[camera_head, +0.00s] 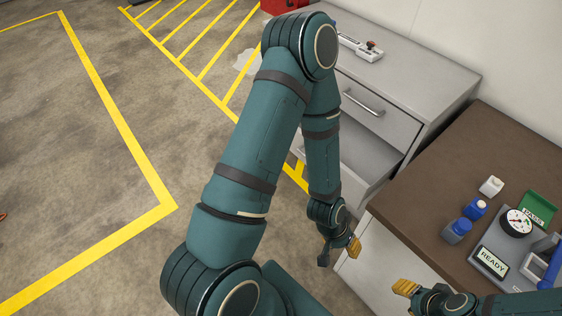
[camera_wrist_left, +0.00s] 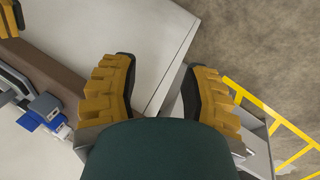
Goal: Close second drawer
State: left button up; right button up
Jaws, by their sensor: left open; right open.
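The grey drawer cabinet (camera_head: 432,82) stands at the upper right in the head view. Its upper drawer (camera_head: 385,127) is shut and has a bar handle. Below it, the second drawer (camera_head: 371,170) sticks out open, partly hidden behind my left arm. My left gripper (camera_head: 340,251) is open and empty, in front of the brown-topped counter's white side and nearer to me than the open drawer. Its two yellow fingers show apart in the left wrist view (camera_wrist_left: 160,95). My right gripper (camera_head: 412,291) is open at the lower right, by the counter's near edge.
A white device (camera_head: 362,47) lies on the cabinet top.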

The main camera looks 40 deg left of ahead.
aim_at(367, 160)
jog(key=u, duration=1.05)
jog(key=i+j+z, duration=0.2)
jog(key=z, duration=0.2)
jog(key=i+j+z, duration=0.35)
jog(key=j+z, duration=0.25)
jog(key=z, duration=0.15)
